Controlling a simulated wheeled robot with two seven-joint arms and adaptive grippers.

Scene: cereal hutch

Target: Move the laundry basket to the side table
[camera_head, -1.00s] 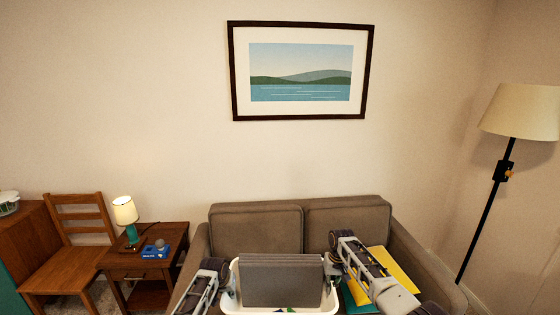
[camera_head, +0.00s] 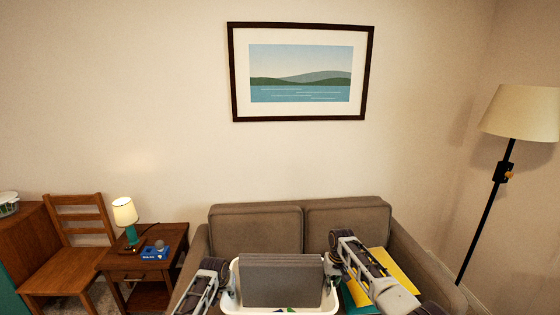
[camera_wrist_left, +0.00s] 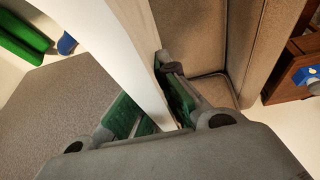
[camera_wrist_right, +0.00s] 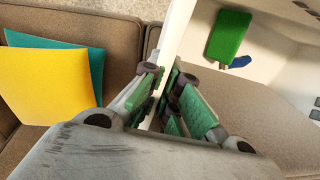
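The white laundry basket (camera_head: 231,302) is at the bottom middle of the head view, in front of the sofa, with a large grey block-like item (camera_head: 282,281) in it. Green and blue items also lie inside. My left gripper (camera_head: 219,268) is shut on its left wall; the left wrist view shows that white wall (camera_wrist_left: 142,62) between the fingers. My right gripper (camera_head: 333,260) is shut on the right wall (camera_wrist_right: 177,30). The basket's underside is hidden. The wooden side table (camera_head: 176,237) stands left of the sofa.
A lit lamp (camera_head: 125,212) and a blue box (camera_head: 154,253) with a grey ball-like item are on the side table. A wooden chair (camera_head: 65,262) stands left of it. Yellow (camera_head: 394,275) and teal flat items lie on the sofa (camera_head: 255,229). A floor lamp (camera_head: 497,180) stands right.

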